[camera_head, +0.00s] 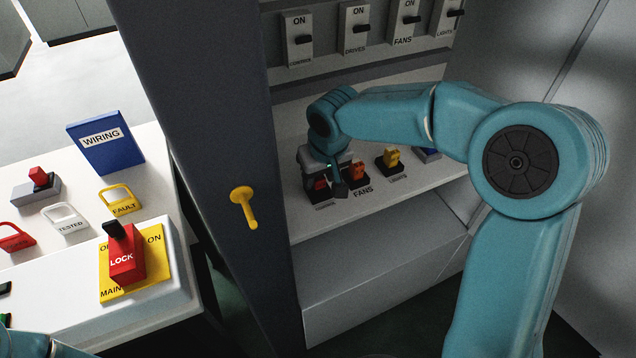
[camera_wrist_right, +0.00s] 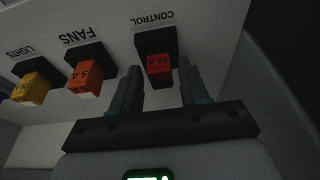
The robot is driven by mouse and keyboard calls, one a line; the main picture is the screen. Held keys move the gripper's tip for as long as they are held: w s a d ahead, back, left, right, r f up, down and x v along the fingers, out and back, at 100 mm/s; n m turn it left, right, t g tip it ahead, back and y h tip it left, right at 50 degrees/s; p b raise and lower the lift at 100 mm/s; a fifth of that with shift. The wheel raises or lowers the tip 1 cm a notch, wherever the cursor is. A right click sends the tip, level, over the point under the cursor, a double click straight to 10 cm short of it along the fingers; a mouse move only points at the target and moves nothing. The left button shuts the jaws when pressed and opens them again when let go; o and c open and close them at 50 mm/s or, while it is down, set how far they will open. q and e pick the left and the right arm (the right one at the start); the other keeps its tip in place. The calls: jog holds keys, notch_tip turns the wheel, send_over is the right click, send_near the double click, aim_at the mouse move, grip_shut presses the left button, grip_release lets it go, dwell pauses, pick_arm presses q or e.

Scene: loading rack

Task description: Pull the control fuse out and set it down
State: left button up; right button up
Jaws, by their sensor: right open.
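The control fuse (camera_wrist_right: 160,68) is red, marked 10 A, and sits in a black holder (camera_wrist_right: 155,42) under the CONTROL label. In the head view the red control fuse (camera_head: 320,184) is partly hidden by my gripper. My right gripper (camera_wrist_right: 160,82) is open, its two fingers on either side of the fuse with visible gaps. In the head view my right gripper (camera_head: 333,185) points down at the left end of the fuse row. Only a bit of my left arm shows at the lower left; its gripper is out of view.
The orange FANS fuse (camera_head: 358,171) and yellow LIGHTS fuse (camera_head: 391,158) stand close to the right. Switches (camera_head: 299,40) line the panel above. The cabinet's dark door edge has a yellow handle (camera_head: 244,206). A white table holds a red lock (camera_head: 124,258), tags and a blue WIRING book (camera_head: 104,148).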

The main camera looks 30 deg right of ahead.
aim_at(319, 178)
jog(key=shift+w, duration=0.2)
jog(key=shift+s, duration=0.15)
jog(key=c, duration=0.4)
grip_shut()
jog(key=shift+r+p, duration=2.25)
jog(key=shift+r, duration=0.75)
